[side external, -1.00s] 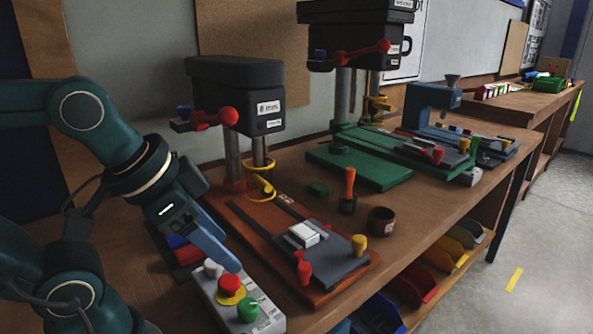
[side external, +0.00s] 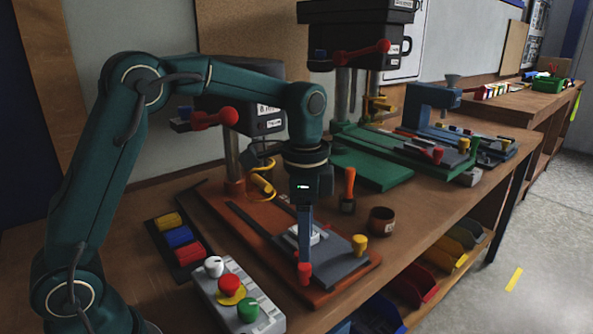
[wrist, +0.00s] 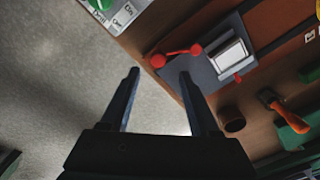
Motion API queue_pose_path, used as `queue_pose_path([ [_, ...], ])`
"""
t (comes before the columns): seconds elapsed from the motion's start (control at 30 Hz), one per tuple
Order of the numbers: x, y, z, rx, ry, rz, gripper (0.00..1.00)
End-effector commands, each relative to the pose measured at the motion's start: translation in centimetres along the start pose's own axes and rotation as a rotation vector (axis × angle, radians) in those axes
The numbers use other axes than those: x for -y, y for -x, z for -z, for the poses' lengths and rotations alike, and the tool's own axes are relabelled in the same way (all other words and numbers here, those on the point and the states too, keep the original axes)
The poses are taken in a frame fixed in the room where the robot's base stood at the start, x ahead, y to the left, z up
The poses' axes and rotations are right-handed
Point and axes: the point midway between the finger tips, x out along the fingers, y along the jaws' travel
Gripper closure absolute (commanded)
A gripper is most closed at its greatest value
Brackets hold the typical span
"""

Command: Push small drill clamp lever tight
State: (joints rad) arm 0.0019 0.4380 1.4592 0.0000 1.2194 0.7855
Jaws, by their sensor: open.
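The small drill (side external: 262,118) has an orange-brown base with a dark grey clamp plate (side external: 343,268) holding a pale block (side external: 303,234). A red clamp lever (side external: 304,272) stands at the plate's front left corner. In the wrist view the red lever (wrist: 177,55) lies along the plate's edge, its round knob just beyond the fingertips, beside the pale block (wrist: 229,54). My gripper (side external: 305,258) points down over this lever and hides its upper part; whether they touch is unclear. In the wrist view my gripper (wrist: 159,73) is open with nothing between its fingers.
A button box (side external: 238,298) with white, red and green knobs stands at the left. An orange-handled tool (side external: 349,190) and a brown cup (side external: 382,220) stand behind. The bench's front edge is close.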

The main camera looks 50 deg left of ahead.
Motion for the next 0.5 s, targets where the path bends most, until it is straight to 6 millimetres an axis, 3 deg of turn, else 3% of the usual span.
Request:
queue_pose_path([
  [0.5,-0.3,-5.6,-0.3,0.021,0.003,-0.018,0.38],
])
